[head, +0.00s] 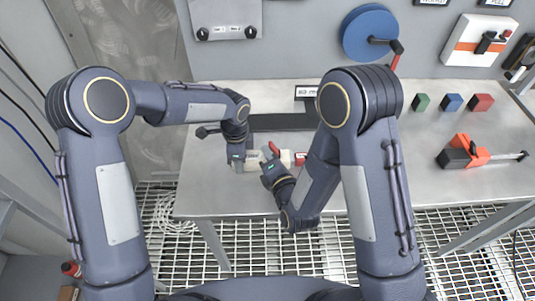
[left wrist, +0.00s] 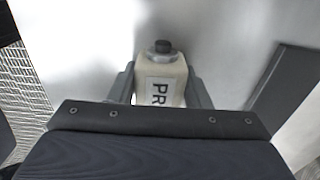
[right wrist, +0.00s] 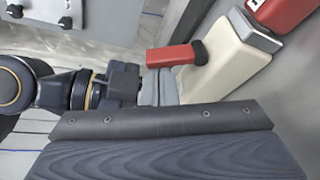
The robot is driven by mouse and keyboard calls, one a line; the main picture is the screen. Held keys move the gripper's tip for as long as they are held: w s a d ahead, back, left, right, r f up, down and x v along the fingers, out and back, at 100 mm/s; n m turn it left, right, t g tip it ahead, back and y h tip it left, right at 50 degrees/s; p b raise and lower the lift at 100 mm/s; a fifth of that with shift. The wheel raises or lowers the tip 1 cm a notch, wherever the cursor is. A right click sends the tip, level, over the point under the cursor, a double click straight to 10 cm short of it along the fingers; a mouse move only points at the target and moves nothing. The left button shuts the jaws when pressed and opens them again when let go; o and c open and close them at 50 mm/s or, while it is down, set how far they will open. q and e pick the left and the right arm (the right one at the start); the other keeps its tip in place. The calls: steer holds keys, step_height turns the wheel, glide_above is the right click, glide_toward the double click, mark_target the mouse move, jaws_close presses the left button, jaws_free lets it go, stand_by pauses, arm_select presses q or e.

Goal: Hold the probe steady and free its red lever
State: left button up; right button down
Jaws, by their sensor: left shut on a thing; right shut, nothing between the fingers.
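The probe (head: 284,157) is a cream body with a red end, low over the steel table (head: 225,195). My left gripper (head: 243,160) is shut on it. In the left wrist view the cream body (left wrist: 160,80), with a black cap and a "PR" label, sits between both fingers. The red lever (head: 274,149) stands out from the probe's side; it also shows in the right wrist view (right wrist: 172,56). My right gripper (head: 267,170) is shut and empty beside the probe. In the right wrist view its fingertips (right wrist: 160,82) are close to the lever; contact is unclear.
Green (head: 421,103), blue (head: 452,102) and red (head: 482,103) blocks stand at the table's right. A red-and-black tool (head: 465,153) lies in front of them. A blue wheel (head: 369,32) with a lever is on the back wall. The table's front left is clear.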

steer(key=shift+d+r+m+y, duration=0.3)
steer(key=shift+d+m, duration=0.15)
steer(key=shift+m, duration=0.55)
steer(key=shift+d+r+t, duration=0.25)
steer(key=shift+d+t, duration=0.05)
steer(key=shift+d, duration=0.4)
steer(key=shift+s, duration=0.1)
steer(key=s+d, duration=0.1)
steer(key=s, duration=0.2)
steer(key=s+f, duration=0.1)
steer(key=s, duration=0.2)
steer(key=s+d+f, duration=0.1)
steer(key=s, duration=0.2)
steer(key=shift+s+d, duration=0.15)
steer(key=shift+d, duration=0.2)
arm_select(q)
steer(key=o, duration=1.2)
steer(key=shift+c, duration=0.2)
